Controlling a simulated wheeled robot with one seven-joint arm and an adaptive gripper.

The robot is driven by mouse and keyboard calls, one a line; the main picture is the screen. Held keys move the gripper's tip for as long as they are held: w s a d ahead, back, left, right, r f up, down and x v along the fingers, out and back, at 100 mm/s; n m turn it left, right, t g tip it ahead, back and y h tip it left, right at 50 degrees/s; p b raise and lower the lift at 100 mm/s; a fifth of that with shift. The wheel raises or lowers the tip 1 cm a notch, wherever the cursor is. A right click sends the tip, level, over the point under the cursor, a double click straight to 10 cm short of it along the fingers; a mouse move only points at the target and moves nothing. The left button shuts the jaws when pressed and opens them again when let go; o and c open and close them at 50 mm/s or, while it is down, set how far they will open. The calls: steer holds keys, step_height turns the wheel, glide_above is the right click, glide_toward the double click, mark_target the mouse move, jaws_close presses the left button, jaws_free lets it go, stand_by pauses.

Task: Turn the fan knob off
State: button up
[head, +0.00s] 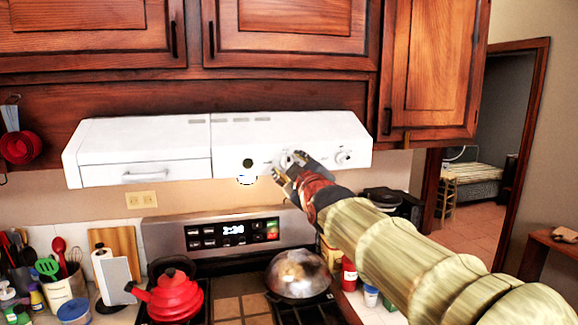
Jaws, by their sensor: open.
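The white range hood (230,140) hangs under the wooden cabinets. On the right part of its front are knobs: one round white knob (344,157) at the far right is in plain view. Another white knob (288,159) is partly hidden by my gripper. My gripper (288,172) is open at the hood's front, with its fingertips at or just in front of that partly hidden knob. I cannot tell whether they touch it. The labels and the knobs' settings are too small to read.
Below the hood is a stove with a lit display panel (232,233), a red kettle (176,297) and a lidded metal pan (298,273). Utensils and a paper towel roll (112,277) stand at left. Cabinet doors (433,65) overhang at upper right. A doorway opens at right.

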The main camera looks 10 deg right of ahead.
steer(key=s, duration=1)
steer(key=shift+s, duration=0.25)
steer(key=s+f+m+g, duration=0.3)
steer(key=s+f, duration=0.1)
steer(key=f, duration=0.6)
steer(key=s+f+m+g, duration=0.2)
steer(key=s+f+g, duration=0.15)
steer(key=f, duration=0.55)
steer(key=s+f+m+g, duration=0.2)
steer(key=s+f, duration=0.5)
steer(key=s, duration=0.4)
steer(key=s+f+m+g, duration=0.2)
steer(key=s+f+g, duration=0.2)
steer(key=s+f, duration=0.4)
steer(key=s, duration=0.2)
steer(key=shift+s+f, duration=0.15)
steer(key=shift+s, duration=0.25)
